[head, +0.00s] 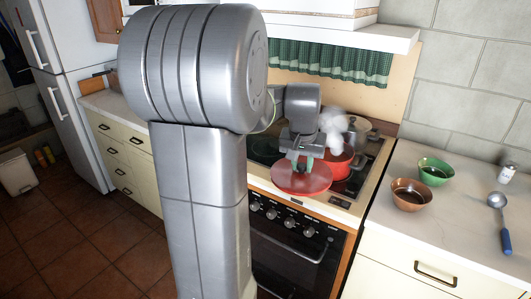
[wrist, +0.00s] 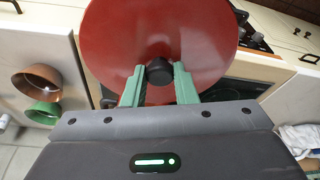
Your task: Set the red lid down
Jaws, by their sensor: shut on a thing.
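The red lid (head: 302,178) is round, with a dark knob (wrist: 159,72) at its middle. My gripper (wrist: 159,84) is shut on the knob, one green finger on each side. In the head view my gripper (head: 305,163) is above the lid, over the front part of the stove. The lid looks roughly level; I cannot tell whether it touches the stove. A red pot (head: 340,164) stands on the stove just behind and to the right of the lid, with white steam above it.
A green bowl (head: 436,171), a brown bowl (head: 411,194) and a blue-handled ladle (head: 501,222) are on the right counter (head: 460,225). A lidded pot (head: 360,126) stands at the back of the stove (head: 265,150). The counter's front part is clear.

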